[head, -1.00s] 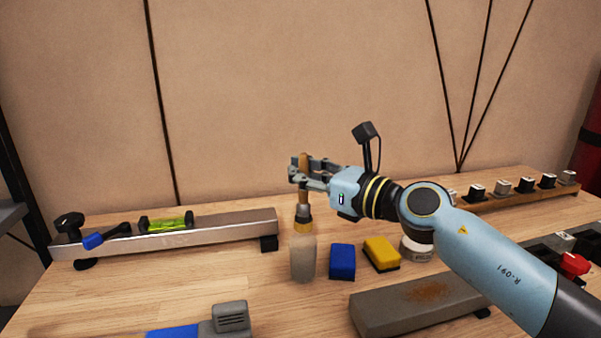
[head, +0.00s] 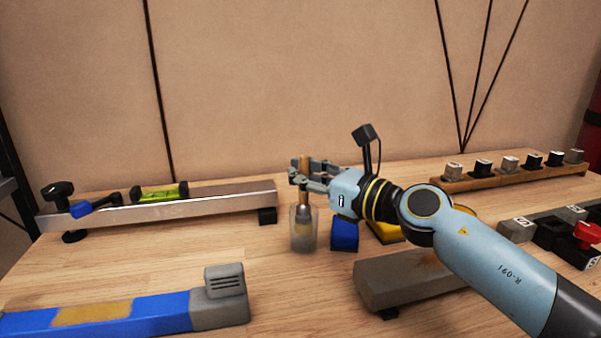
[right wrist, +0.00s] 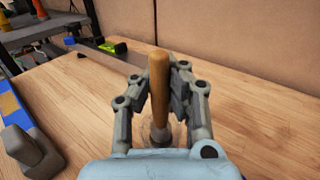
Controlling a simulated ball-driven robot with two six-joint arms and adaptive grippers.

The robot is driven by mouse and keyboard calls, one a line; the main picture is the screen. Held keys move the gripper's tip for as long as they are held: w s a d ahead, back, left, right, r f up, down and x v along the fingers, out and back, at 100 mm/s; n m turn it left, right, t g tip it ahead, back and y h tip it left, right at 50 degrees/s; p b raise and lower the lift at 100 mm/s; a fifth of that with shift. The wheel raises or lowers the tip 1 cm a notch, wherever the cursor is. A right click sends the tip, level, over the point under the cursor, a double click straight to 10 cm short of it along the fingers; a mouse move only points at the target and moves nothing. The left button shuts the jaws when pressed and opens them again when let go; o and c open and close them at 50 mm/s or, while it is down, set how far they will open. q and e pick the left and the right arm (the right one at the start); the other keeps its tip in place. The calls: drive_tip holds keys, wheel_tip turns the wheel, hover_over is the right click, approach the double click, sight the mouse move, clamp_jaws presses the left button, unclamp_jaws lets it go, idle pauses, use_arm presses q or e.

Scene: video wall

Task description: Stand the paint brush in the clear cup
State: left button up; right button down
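The paint brush (head: 304,192) is upright with its wooden handle up. Its lower part, with the metal band and bristles, shows inside the clear cup (head: 303,241), which stands on the table. My right gripper (head: 304,175) is shut on the wooden handle, above the cup's rim. In the right wrist view the brush handle (right wrist: 159,85) sits between both fingers (right wrist: 162,95), with the cup hardly visible beneath it. Whether the bristles touch the cup's bottom I cannot tell. My left gripper is not in view.
A blue block (head: 344,236) and a partly hidden yellow block (head: 386,233) stand right of the cup. A grey stone bar (head: 400,280) lies in front of them. A metal rail (head: 220,201) with a green level (head: 160,192) is at left. A blue-grey tool (head: 150,313) lies front left.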

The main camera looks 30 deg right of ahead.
drive_tip(key=c, duration=1.4)
unclamp_jaws()
drive_tip(key=shift+s, duration=0.1)
drive_tip(key=v, duration=0.7)
drive_tip(key=shift+s, duration=0.15)
